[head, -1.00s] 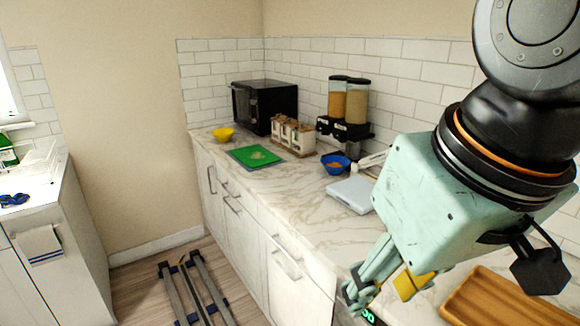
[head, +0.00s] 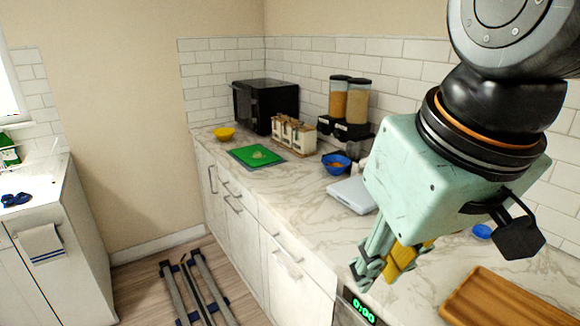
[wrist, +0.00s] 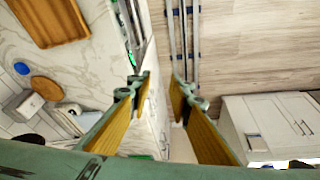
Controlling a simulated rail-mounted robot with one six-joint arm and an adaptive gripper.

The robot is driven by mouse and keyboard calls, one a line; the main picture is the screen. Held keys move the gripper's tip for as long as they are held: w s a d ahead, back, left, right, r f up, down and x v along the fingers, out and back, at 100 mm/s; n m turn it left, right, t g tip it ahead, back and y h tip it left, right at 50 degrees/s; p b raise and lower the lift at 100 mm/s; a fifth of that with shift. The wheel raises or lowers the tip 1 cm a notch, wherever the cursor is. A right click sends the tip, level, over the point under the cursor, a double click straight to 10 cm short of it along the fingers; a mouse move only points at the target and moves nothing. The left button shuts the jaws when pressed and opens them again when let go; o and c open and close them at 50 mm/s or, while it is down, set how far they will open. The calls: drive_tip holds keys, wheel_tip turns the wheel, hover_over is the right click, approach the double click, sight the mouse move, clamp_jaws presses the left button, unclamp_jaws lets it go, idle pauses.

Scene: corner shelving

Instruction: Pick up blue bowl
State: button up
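The blue bowl (head: 337,164) stands upright on the marble counter, with something orange-brown inside. It is beyond the white scale-like slab and in front of the grain dispensers. My gripper (head: 378,272) hangs over the counter's front edge, nearer the camera than the bowl and well apart from it. In the wrist view my gripper (wrist: 160,90) has its two yellow-padded fingers spread with an empty gap between them. I cannot make out the bowl in the wrist view.
A white slab (head: 351,194) lies between bowl and gripper. Dispensers (head: 348,105), a jar rack (head: 293,135), a green board (head: 256,156) and a yellow bowl (head: 224,134) stand farther back. A wooden tray (head: 500,298) lies at right. Counter left of the slab is clear.

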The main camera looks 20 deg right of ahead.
drive_tip(key=w+d+r+n+h+p, duration=0.1)
drive_tip(key=w+d+r+n+p, duration=0.2)
drive_tip(key=w, duration=1)
drive_tip(key=w+d+r+n+p, duration=0.1)
drive_tip(key=w+d+p, duration=0.3)
drive_tip(key=w, duration=0.9)
drive_tip(key=w+d+r+n+h+p, duration=0.15)
drive_tip(key=w+d, duration=0.25)
drive_tip(key=w, duration=1)
drive_tip(key=w+d+f+n+p, duration=0.2)
drive_tip(key=w+d+f, duration=0.3)
drive_tip(key=w, duration=0.4)
drive_tip(key=w+d+f+n+t+p, duration=0.1)
drive_tip(key=w+d+f+n+p, duration=0.1)
drive_tip(key=w+d+f+p, duration=0.2)
drive_tip(key=w+d+f+n+p, duration=0.3)
drive_tip(key=w+f, duration=0.6)
drive_tip(key=w, duration=0.7)
drive_tip(key=d, duration=0.2)
drive_tip(key=shift+d, duration=0.4)
drive_tip(key=shift+x, duration=3.65)
drive_tip(key=shift+w+f, duration=0.45)
drive_tip(key=shift+f, duration=0.05)
drive_tip(key=shift+f, duration=0.1)
